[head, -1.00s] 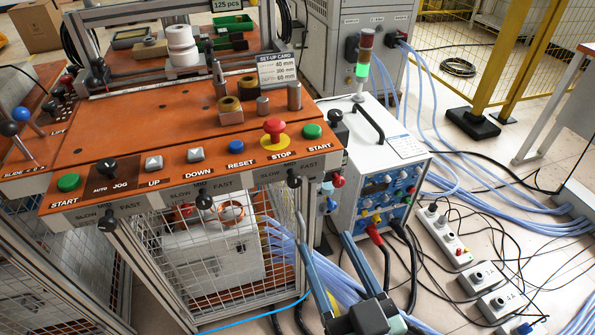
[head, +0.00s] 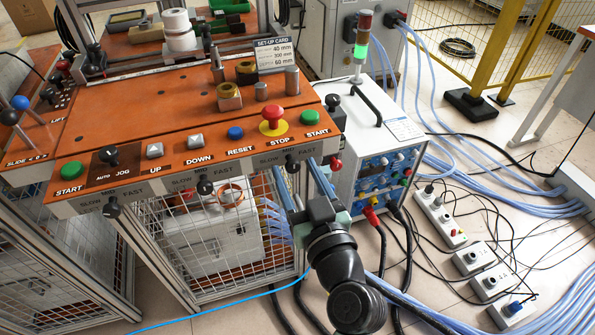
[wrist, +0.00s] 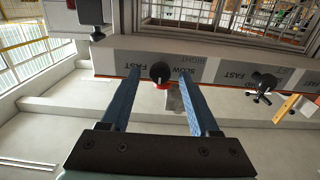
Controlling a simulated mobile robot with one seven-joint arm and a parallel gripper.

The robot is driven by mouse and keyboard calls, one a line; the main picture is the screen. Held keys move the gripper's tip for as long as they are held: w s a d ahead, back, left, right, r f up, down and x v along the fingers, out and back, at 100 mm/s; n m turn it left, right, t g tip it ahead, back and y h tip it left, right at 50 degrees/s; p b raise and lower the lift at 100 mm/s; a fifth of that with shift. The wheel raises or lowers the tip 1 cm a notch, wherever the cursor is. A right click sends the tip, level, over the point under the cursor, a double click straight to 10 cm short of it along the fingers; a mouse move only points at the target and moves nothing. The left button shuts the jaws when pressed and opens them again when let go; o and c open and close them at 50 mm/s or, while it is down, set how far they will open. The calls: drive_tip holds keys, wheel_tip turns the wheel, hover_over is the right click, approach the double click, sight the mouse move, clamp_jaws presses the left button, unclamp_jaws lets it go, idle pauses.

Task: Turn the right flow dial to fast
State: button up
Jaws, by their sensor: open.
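The right flow dial (head: 291,165) is a black knob on the grey front edge of the orange panel, between SLOW and FAST labels. In the wrist view the dial (wrist: 160,71) lies between the tips of my two blue-grey fingers, with a visible gap on each side. My gripper (head: 295,168) is open and empty, reaching up from below to the panel edge. In the wrist view my gripper (wrist: 160,78) straddles the dial without visibly touching it. The labels there look upside down. Which way the dial points cannot be told.
The middle dial (head: 205,185) and left dial (head: 112,208) sit further left on the same edge. The red stop button (head: 272,117) and green start button (head: 310,117) are above. A white power unit (head: 385,140) stands close to the right, with cables below it.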

clamp_jaws()
idle(0.3)
idle(0.3)
drive_tip(key=m, duration=0.5)
drive_tip(key=shift+m+p, duration=0.35)
drive_tip(key=shift+m, duration=0.05)
drive_tip(key=m+p, duration=0.1)
drive_tip(key=m, duration=0.5)
drive_tip(key=shift+d+p, duration=0.15)
drive_tip(key=shift+p, duration=0.15)
drive_tip(key=shift+f, duration=0.1)
unclamp_jaws()
